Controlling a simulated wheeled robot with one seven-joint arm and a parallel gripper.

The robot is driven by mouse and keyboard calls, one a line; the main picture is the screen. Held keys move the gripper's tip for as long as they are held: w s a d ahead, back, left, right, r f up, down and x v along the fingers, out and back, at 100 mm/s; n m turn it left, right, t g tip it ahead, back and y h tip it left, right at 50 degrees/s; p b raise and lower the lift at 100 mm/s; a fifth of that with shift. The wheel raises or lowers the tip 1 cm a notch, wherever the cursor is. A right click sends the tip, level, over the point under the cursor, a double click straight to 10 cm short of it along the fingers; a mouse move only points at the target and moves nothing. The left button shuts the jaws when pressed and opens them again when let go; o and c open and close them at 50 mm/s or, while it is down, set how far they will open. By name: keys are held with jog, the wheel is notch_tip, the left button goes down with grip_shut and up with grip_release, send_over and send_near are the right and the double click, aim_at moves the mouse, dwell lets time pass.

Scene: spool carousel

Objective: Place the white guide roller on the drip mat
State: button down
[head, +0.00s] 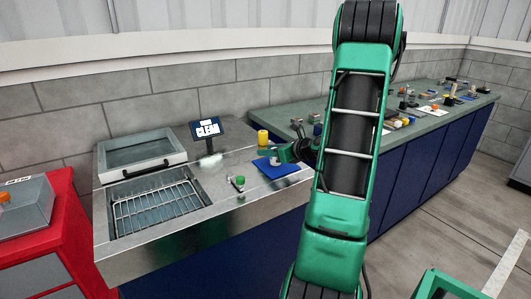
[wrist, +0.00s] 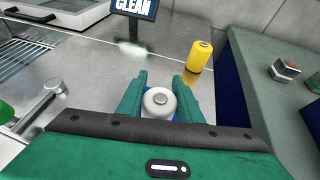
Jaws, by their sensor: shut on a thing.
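The white guide roller (wrist: 159,102) stands upright between the two green fingers of my gripper (wrist: 160,84) in the wrist view. The gripper is shut on it. The blue drip mat (head: 283,169) lies on the steel counter in the head view, left of my arm. My gripper (head: 281,155) is over the mat there. Small patches of blue show beside the roller in the wrist view. The roller's base is hidden, so I cannot tell whether it touches the mat.
A yellow spool (wrist: 200,55) stands behind the mat. A sign reading CLEAN (head: 207,129) stands at the back of the counter. A green-capped thing (head: 240,180) and a small metal fitting lie left of the mat. A wire-rack basin (head: 157,205) is further left.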

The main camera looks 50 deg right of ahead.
jog(key=c, duration=1.3)
grip_release()
jog(key=shift+o, duration=0.2)
jog(key=shift+s+r, duration=0.1)
jog(key=v, duration=1.1)
jog(key=shift+s+a+r, duration=0.1)
jog(key=shift+s, duration=0.25)
jog(key=shift+s, duration=0.1)
